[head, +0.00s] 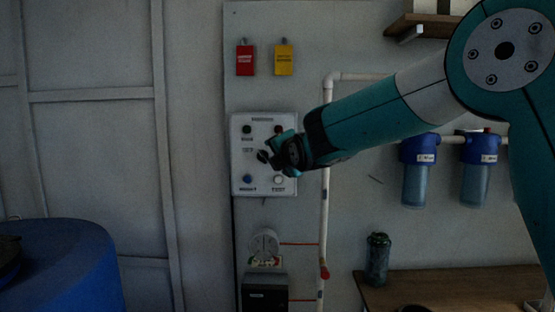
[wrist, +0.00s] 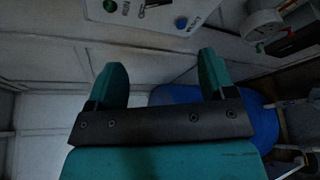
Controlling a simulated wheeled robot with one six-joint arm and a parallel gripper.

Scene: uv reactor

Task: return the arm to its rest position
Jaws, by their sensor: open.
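My arm reaches from the right across the head view, with teal and grey links. My gripper (head: 274,154) is in front of the white control panel (head: 240,183) on the wall and hides part of its middle. I cannot tell from the head view how far it is from the panel. In the wrist view, the two teal fingers of my gripper (wrist: 162,80) stand wide apart with nothing between them. The lower part of the panel (wrist: 165,18) shows at the top of that view, beyond the fingers.
A red tag (head: 245,60) and a yellow tag (head: 284,60) hang above the panel. A white pipe (head: 326,215) runs beside it. Blue filters (head: 418,170) hang at right over a wooden bench (head: 460,288) with a dark bottle (head: 377,258). A blue barrel (head: 75,265) stands lower left.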

